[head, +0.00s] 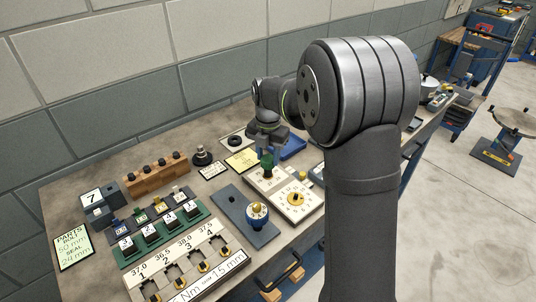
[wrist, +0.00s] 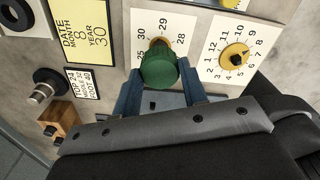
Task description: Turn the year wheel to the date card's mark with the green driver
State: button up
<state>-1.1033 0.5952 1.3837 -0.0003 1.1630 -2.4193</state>
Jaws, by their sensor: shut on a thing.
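My gripper (wrist: 159,80) is shut on the green driver (wrist: 158,68), which also shows in the head view (head: 267,160). The driver is over the year wheel (wrist: 159,42), a small brass disc on a white plate with 25, 30, 29 and 28 around it. The driver hides most of the wheel, so I cannot tell where it points or whether the tip is seated. The yellow date card (wrist: 84,30) reads month 8, year 30; it lies left of the plate in the head view too (head: 241,161). The month wheel (wrist: 235,57) is on a white plate to the right.
A card with top, middle and foot numbers (wrist: 82,84) lies by the date card. A black knob (wrist: 48,83) and a wooden block (head: 158,176) stand on the bench.

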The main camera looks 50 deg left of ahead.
jog(key=n, duration=0.3)
jog(key=shift+n, duration=0.3)
jog(key=o, duration=1.1)
jog(key=shift+c, duration=1.2)
